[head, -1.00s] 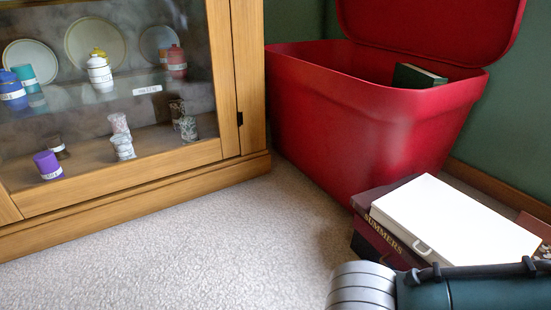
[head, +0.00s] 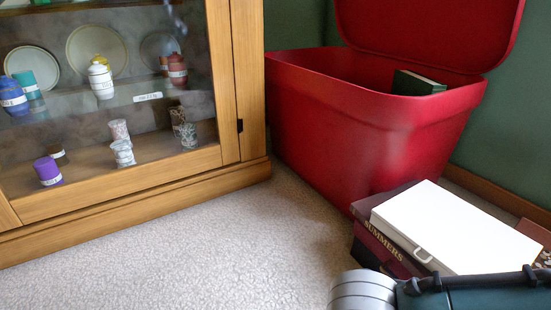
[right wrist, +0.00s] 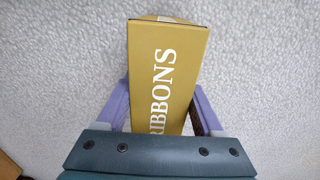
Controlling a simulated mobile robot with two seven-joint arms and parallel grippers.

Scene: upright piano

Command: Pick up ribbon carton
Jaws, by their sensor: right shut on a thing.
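The ribbon carton (right wrist: 165,70) is a mustard-yellow box with white lettering reading "RIBBONS", seen in the right wrist view. My right gripper (right wrist: 160,112) has its two purple fingers on either side of the carton and is shut on it. Pale carpet shows around the carton; I cannot tell whether it touches the floor. The carton is not visible in the head view, where only part of my right arm shows at the bottom right. My left gripper is not in view.
A red bin (head: 370,130) with its lid raised holds a dark green item (head: 418,83). Beside it, a white case (head: 455,228) lies on dark boxes (head: 372,240). A glass-fronted wooden cabinet (head: 140,193) stands at the left. Carpet (head: 210,255) between them is clear.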

